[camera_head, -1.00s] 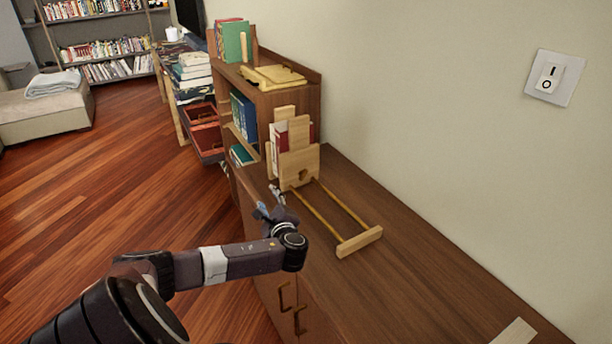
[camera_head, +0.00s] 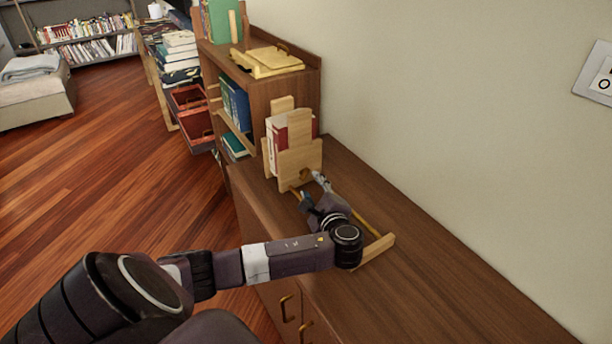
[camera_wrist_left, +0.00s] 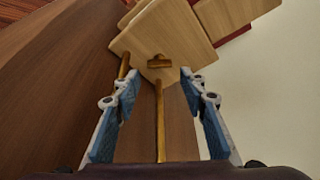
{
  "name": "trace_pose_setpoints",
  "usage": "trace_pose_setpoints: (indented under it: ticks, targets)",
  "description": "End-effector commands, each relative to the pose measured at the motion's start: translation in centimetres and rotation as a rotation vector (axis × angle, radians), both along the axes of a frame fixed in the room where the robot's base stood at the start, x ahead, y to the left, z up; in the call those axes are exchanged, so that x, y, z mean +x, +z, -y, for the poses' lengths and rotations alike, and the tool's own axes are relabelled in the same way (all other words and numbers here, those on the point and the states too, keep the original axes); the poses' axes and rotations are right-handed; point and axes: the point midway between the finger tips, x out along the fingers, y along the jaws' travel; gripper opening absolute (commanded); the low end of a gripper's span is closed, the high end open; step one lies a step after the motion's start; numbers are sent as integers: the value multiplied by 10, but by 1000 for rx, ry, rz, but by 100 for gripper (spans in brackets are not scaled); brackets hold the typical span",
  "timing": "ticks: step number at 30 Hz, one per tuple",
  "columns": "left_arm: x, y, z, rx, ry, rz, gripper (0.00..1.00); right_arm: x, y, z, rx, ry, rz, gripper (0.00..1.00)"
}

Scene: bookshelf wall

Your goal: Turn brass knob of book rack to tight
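The wooden book rack (camera_head: 300,166) stands on the brown cabinet top in the head view, with a few books (camera_head: 277,140) between its upright boards. Its rails run toward a wooden end bar (camera_head: 379,248). In the left wrist view the brass knob (camera_wrist_left: 159,62) sits on the face of the near board (camera_wrist_left: 165,38), with its bar lying roughly level. My left gripper (camera_head: 312,187) is just in front of that board, above the rails. In the wrist view its two fingers (camera_wrist_left: 165,92) are apart, on either side of the knob's line, with nothing between them. My right gripper is not in view.
The cabinet top (camera_head: 440,270) is clear to the right of the rack. A wall (camera_head: 440,110) runs along its back. A taller shelf (camera_head: 285,95) with books and a wooden tray (camera_head: 266,62) stands behind the rack.

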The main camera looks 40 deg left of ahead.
Motion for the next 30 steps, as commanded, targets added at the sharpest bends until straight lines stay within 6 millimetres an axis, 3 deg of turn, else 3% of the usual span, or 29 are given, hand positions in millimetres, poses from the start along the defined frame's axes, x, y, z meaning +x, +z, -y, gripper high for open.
trace_pose_setpoints:
  ticks: [9,22,30]
  targets:
    - [24,-10,-40,3,3,0,39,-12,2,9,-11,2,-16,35]
    - [31,-13,-50,0,0,0,39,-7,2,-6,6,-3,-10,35]
    - [30,-13,-50,0,0,-1,12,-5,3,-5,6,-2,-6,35]
